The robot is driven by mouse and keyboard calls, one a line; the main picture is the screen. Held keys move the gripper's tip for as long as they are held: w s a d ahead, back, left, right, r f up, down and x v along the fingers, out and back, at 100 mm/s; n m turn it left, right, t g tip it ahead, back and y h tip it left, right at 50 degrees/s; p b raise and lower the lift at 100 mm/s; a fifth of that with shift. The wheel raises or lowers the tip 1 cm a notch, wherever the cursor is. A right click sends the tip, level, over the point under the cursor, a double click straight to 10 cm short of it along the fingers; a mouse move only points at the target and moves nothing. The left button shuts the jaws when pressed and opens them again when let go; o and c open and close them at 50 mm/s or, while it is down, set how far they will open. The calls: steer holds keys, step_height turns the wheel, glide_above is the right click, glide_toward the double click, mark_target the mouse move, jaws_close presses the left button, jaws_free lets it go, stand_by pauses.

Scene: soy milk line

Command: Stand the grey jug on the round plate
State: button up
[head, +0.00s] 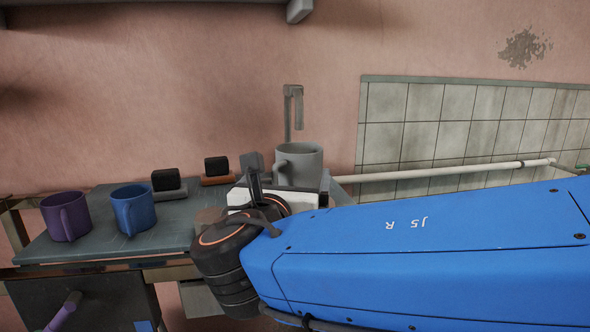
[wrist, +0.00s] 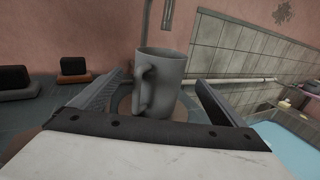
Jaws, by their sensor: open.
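The grey jug (wrist: 168,80) stands upright in the middle of the wrist view, its handle facing me and slightly left. In the head view the jug (head: 300,163) is beyond my gripper, its lower part hidden. A brownish round plate (wrist: 124,108) shows around the jug's base in the wrist view. The jug appears to stand on it, though the near part of its base is hidden by my gripper. My gripper (wrist: 159,80) is open, with one finger on each side of the jug and visible gaps between.
A purple mug (head: 66,216) and a blue mug (head: 134,209) stand at the left of the dark worktop (head: 100,246). Two black-topped blocks (head: 165,181) (head: 216,168) sit at the back. A grey vertical pipe (head: 288,115) rises behind the jug, and a white pipe (head: 430,173) runs along the tiled wall.

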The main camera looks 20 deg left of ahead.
steer(key=shift+s+d, duration=0.2)
steer(key=shift+s, duration=0.7)
steer(key=shift+s+d, duration=0.15)
steer(key=shift+s, duration=0.75)
